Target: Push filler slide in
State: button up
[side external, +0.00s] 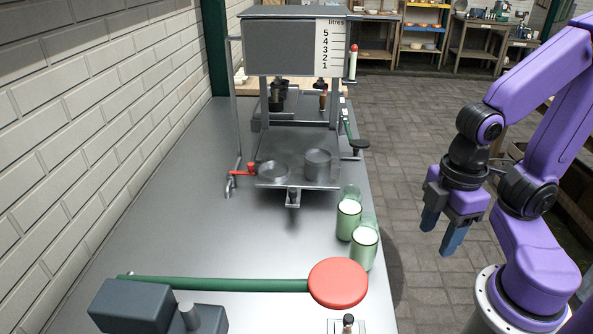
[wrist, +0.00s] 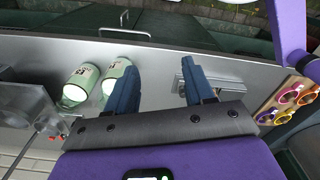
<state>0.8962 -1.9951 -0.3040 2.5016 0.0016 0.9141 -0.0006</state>
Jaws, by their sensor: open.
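The filler (side external: 280,48) is a grey box with a litre scale, standing at the back of the metal bench. What looks like its slide (side external: 268,184) is a flat grey plate sticking out at the front below the box. It bears two round metal cups (side external: 317,163) and has a small dark knob (side external: 293,196) at its front edge. My gripper (side external: 441,231) is off to the right of the bench, apart from the slide, with its blue fingers pointing down. In the wrist view the fingers (wrist: 157,66) are spread with nothing between them.
Two green jars with white contents (side external: 348,219) (side external: 364,247) stand at the bench's right edge, between the slide and my gripper. A green lever with a red disc (side external: 338,283) lies across the front. Coloured rings (wrist: 290,96) show in the wrist view.

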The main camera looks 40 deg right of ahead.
jog(key=shift+w+a, duration=0.25)
jog(key=shift+w, duration=0.05)
jog(key=c, duration=0.5)
jog(key=w+a+r+n, duration=0.1)
jog(key=w+a, duration=0.2)
jog(key=w, duration=0.2)
jog(key=w+a+n+h, duration=0.1)
jog(key=w+a+n, duration=0.1)
jog(key=w, duration=0.3)
jog(key=w+a+r+n+h, duration=0.1)
jog(key=w+a, duration=0.2)
jog(key=w, duration=0.2)
jog(key=shift+a+r+t, duration=0.3)
jog(key=shift+r+t, duration=0.05)
jog(key=shift+t, duration=0.05)
grip_shut()
jog(key=w+a+n+h, duration=0.1)
jog(key=w+a+n, duration=0.15)
jog(key=w, duration=0.45)
jog(key=w+a+n+h, duration=0.1)
jog(key=w+a+n, duration=0.15)
jog(key=w, duration=0.45)
jog(key=w+d+f, duration=0.3)
jog(key=d+f, duration=0.4)
jog(key=f, duration=0.2)
jog(key=shift+w+f, duration=0.15)
jog(key=shift+f, duration=0.05)
